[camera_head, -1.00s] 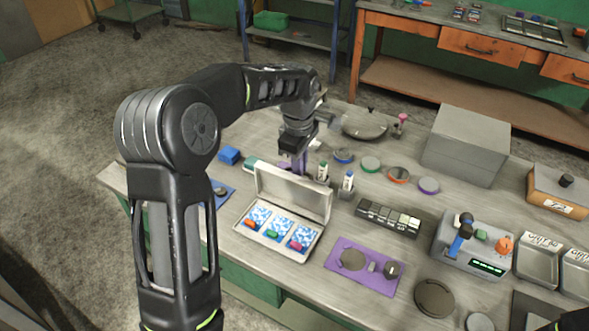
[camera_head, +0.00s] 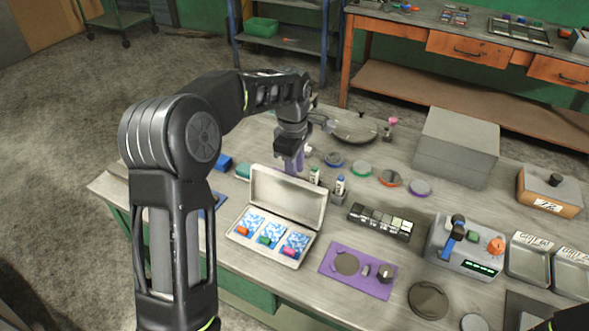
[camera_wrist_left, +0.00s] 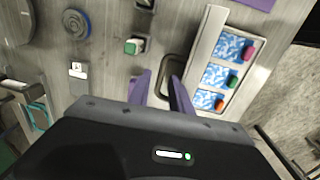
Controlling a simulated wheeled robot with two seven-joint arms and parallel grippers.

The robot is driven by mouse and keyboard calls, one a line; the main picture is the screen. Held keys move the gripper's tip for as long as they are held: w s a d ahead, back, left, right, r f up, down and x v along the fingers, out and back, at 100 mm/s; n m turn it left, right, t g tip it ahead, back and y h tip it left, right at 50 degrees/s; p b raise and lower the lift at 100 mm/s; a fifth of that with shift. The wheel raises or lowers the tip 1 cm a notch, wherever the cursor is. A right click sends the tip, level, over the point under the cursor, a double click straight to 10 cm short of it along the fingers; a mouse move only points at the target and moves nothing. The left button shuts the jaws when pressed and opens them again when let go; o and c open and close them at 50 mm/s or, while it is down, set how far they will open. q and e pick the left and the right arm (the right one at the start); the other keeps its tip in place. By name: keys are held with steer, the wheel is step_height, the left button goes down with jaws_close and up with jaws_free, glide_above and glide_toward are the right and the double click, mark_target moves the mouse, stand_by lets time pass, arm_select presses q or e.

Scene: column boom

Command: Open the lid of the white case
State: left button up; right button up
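The white case (camera_head: 238,236) stands on the workbench with its lid (camera_head: 289,195) raised, standing up and leaning back at the rear edge. Inside lie three blue-and-white patterned panels with a red, a green and a pink piece. My left gripper (camera_head: 294,165) is behind the raised lid, pointing down. The lid (camera_wrist_left: 206,48) shows there as a pale band right of the fingers, beside the open case. I cannot tell whether a finger touches the lid. My right gripper is out of view.
Two small bottles stand right of the lid, near a black tray (camera_head: 382,222) of blocks. Coloured discs, including a red-rimmed one (camera_head: 389,178), lie behind. A purple mat (camera_head: 336,280) lies in front right. A large grey box (camera_head: 456,146) stands at the back right.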

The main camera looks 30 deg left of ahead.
arm_select(q)
steer(key=shift+o, duration=0.2)
steer(key=shift+s+f, duration=0.1)
steer(key=shift+f, duration=0.1)
step_height(320, 180, up, 8)
steer(key=b, duration=0.1)
steer(key=shift+s, duration=0.25)
steer(key=shift+c, duration=0.2)
